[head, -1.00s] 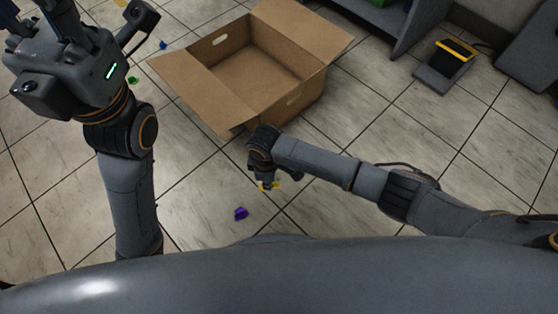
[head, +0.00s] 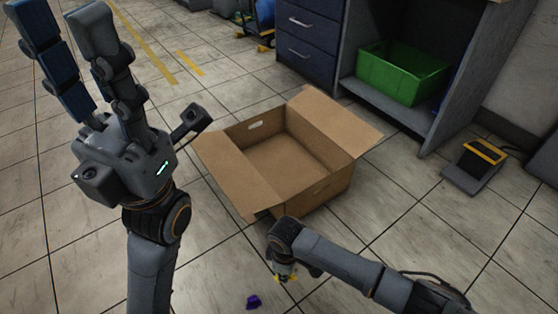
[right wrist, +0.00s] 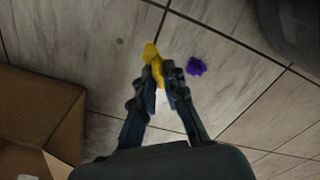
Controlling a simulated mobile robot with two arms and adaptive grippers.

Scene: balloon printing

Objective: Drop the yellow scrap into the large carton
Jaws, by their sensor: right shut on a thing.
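The yellow scrap (right wrist: 151,52) is a small crumpled piece between the tips of my right gripper (right wrist: 157,72), which is shut on it.
A purple scrap (head: 253,301) lies on the tiles close to the right gripper. A green bin (head: 402,75) sits on a shelf behind the carton. A black and yellow device (head: 478,165) stands on the floor at the right. Floor between is clear.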

